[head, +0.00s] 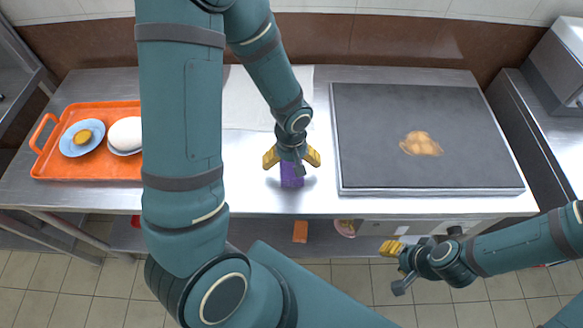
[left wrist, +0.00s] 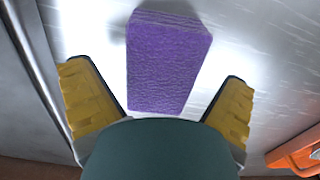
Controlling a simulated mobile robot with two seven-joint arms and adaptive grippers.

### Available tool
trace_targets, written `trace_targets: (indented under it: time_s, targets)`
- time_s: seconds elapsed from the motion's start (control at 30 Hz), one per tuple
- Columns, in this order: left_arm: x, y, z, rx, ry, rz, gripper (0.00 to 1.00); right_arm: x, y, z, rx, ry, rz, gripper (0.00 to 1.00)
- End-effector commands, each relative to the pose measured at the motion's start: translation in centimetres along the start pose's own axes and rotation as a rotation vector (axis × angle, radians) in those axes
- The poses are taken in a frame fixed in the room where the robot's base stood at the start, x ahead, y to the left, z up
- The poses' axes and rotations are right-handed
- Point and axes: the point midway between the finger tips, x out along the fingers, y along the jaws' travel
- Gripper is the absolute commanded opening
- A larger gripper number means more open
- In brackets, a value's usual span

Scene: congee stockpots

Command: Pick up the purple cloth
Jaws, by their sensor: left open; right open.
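The purple cloth (head: 292,176) is a small block-like shape lying on the steel counter near its front edge. My left gripper (head: 291,160) is above it in the head view, with its yellow fingers spread to either side and hiding part of it. In the left wrist view the cloth (left wrist: 166,62) lies ahead of and between the open fingers of the left gripper (left wrist: 160,105), with a gap on each side. My right gripper (head: 394,268) is open and empty, in front of the counter at the lower right, away from the cloth.
An orange tray (head: 62,170) with a blue plate (head: 82,138) and a white rounded item (head: 125,134) is at the left. A dark griddle (head: 385,160) with a tan patch (head: 421,144) fills the right. A pale sheet (head: 240,105) lies behind the cloth. Bare counter surrounds the cloth.

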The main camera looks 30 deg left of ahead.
Motion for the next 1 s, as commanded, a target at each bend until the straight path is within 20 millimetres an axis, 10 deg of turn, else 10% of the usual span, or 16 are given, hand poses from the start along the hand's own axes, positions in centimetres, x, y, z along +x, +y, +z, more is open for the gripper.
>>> trace_targets:
  time_s: [0.27, 0.5, 1.0]
  targets:
    - [0.3, 0.0, 0.0, -0.001, 0.001, 0.001, 1.00, 0.1, 0.0, 0.0, 0.000, 0.001, 0.000, 0.47]
    - [0.3, 0.0, 0.0, -0.001, 0.001, 0.001, 0.28, 0.1, 0.0, -0.1, 0.000, 0.001, 0.000, 0.47]
    - [-1.2, 0.1, -0.1, -0.002, 0.003, 0.003, 0.28, -0.4, -0.2, 0.0, 0.000, 0.000, 0.000, 0.47]
